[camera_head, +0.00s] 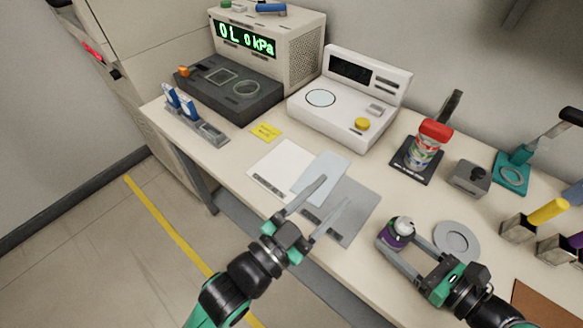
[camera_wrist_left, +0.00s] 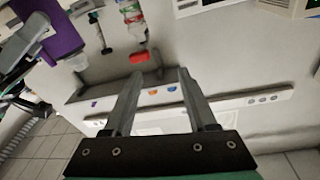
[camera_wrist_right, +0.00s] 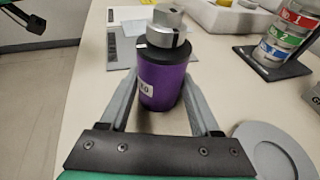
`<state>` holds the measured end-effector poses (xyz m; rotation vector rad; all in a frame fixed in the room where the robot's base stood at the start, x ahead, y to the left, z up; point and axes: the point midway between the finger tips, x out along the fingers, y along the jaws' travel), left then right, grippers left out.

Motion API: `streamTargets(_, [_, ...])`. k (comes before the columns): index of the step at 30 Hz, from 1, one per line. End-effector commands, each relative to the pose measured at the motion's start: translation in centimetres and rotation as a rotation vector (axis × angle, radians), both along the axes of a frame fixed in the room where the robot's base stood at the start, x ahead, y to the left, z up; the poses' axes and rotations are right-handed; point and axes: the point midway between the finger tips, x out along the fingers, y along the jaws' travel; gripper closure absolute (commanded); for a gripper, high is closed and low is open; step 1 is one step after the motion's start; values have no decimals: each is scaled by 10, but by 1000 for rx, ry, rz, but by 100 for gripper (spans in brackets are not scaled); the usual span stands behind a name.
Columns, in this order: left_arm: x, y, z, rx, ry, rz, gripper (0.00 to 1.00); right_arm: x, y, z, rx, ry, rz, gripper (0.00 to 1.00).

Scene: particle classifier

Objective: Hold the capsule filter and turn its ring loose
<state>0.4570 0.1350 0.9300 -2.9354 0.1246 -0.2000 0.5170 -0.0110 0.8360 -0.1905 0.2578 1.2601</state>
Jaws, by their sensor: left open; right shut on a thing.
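The capsule filter (camera_head: 397,238) is a purple cylinder with a black collar and a silver-grey ring (camera_head: 404,226) on top. It stands upright near the table's front edge. In the right wrist view the purple body (camera_wrist_right: 163,82) shows a white label, and the notched ring (camera_wrist_right: 167,24) sits above the collar. My right gripper (camera_head: 396,246) is shut on the purple body, one finger on each side. My left gripper (camera_head: 336,190) is open and empty, over the grey sheet left of the filter. In the left wrist view the purple body (camera_wrist_left: 64,36) shows at upper left.
A round grey dish (camera_head: 457,240) lies right of the filter. A stack of coloured sieves (camera_head: 428,143) stands behind it, beside a grey block (camera_head: 469,177). Sheets (camera_head: 350,210) lie flat under my left gripper. Instruments (camera_head: 350,95) line the back.

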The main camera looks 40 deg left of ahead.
Motion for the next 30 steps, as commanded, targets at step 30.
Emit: streamTargets(30, [-78,20,134,113,-691,136,43,0,0,-1,-2,2,1,100])
